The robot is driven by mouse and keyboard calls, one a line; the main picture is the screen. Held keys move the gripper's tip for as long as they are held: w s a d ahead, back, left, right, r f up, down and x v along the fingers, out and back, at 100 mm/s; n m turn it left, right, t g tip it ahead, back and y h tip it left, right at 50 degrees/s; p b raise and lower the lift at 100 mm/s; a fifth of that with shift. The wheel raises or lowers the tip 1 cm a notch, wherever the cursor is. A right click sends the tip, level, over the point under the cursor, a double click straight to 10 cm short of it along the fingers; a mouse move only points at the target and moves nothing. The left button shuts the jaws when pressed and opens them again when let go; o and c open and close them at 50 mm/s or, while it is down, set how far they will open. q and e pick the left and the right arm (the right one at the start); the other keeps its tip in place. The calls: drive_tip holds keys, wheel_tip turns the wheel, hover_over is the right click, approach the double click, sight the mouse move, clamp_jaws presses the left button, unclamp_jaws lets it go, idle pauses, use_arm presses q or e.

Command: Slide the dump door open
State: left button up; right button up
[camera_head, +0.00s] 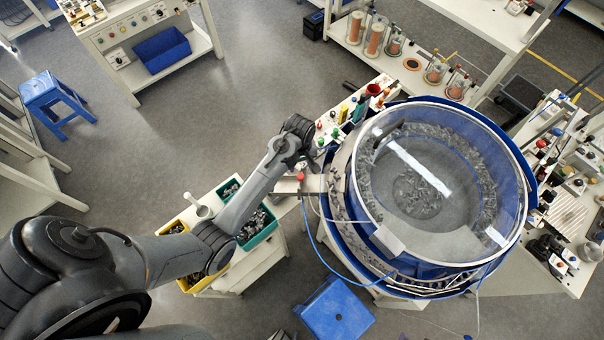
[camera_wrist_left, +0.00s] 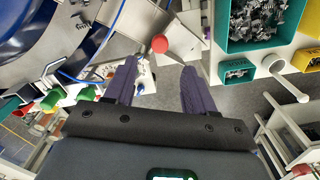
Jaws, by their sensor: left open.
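A flat grey plate with a red knob (camera_wrist_left: 160,43) looks like the dump door (camera_wrist_left: 180,42). In the head view the red knob (camera_head: 300,177) sits left of the large round bowl (camera_head: 522,225), which has blue walls and a clear cover. My left gripper (camera_wrist_left: 158,82) is open, with its two dark purple fingers apart and nothing between them. In the wrist view the knob lies just beyond the gap between the fingertips, apart from them. In the head view my left wrist is above and slightly left of the knob, and the fingers are hard to make out. My right gripper is not in view.
Green bins of metal connectors (camera_head: 262,236) and a yellow bin (camera_head: 183,227) stand on a cart left of the bowl, with a white handle (camera_head: 203,211) nearby. Thin blue tubing (camera_head: 308,228) runs beside the bowl. A blue stool (camera_head: 337,310) stands below on the floor.

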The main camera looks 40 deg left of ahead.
sight(301, 176)
use_arm(q)
wheel_tip(301, 176, down, 8)
drive_tip(key=shift+f+p, duration=0.25)
drive_tip(key=shift+p, duration=0.25)
clamp_jaws()
drive_tip(key=shift+d, duration=0.1)
